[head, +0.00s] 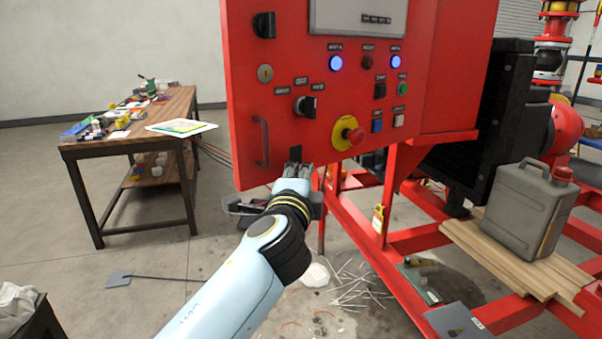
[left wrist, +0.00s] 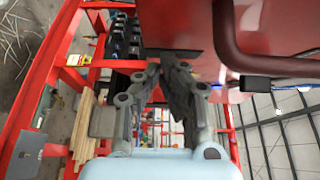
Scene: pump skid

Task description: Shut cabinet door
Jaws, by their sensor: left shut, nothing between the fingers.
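The red cabinet door (head: 245,90) fills the upper middle of the head view, with buttons, knobs and a yellow-ringed red stop knob on its face. I cannot tell how far it stands open. Its red handle (head: 261,142) is at the lower left of the door; it also shows large in the left wrist view (left wrist: 230,50). My left gripper (head: 298,170) is shut and empty at the door's lower edge, right of and below the handle. In the left wrist view its fingers (left wrist: 168,72) are close to the dark red panel; contact is unclear. My right gripper is out of view.
The red skid frame (head: 400,195) stands right of and below the door. A grey jerrycan (head: 527,212) sits on wooden planks (head: 475,245). A cluttered workbench (head: 125,137) stands at the left. White sticks (head: 355,285) lie on the floor below. The floor between bench and door is mostly clear.

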